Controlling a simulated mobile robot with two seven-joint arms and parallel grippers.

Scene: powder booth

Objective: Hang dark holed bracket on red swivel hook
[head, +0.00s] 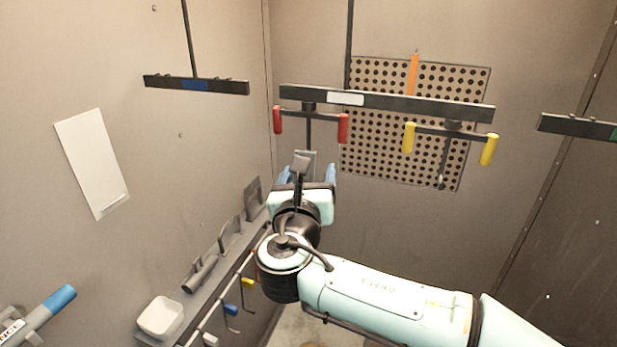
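The red swivel hook (309,112) hangs under the middle rail, with a red grip at each end of its crossbar and a dark stem going down. My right gripper (307,174) is just below it, its two light-blue fingers wide apart. A dark grey plate, apparently the holed bracket (311,158), shows between the fingers near the stem's lower end, with gaps seen on both sides. My gripper's own parts cover its lower portion. Its hole is not visible, and I cannot tell whether it hangs on the hook.
A yellow-gripped hook (451,134) hangs to the right on the same rail (390,102), before a perforated panel (362,160). A left-wall ledge (215,283) holds several grey parts and a white bowl (160,317).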

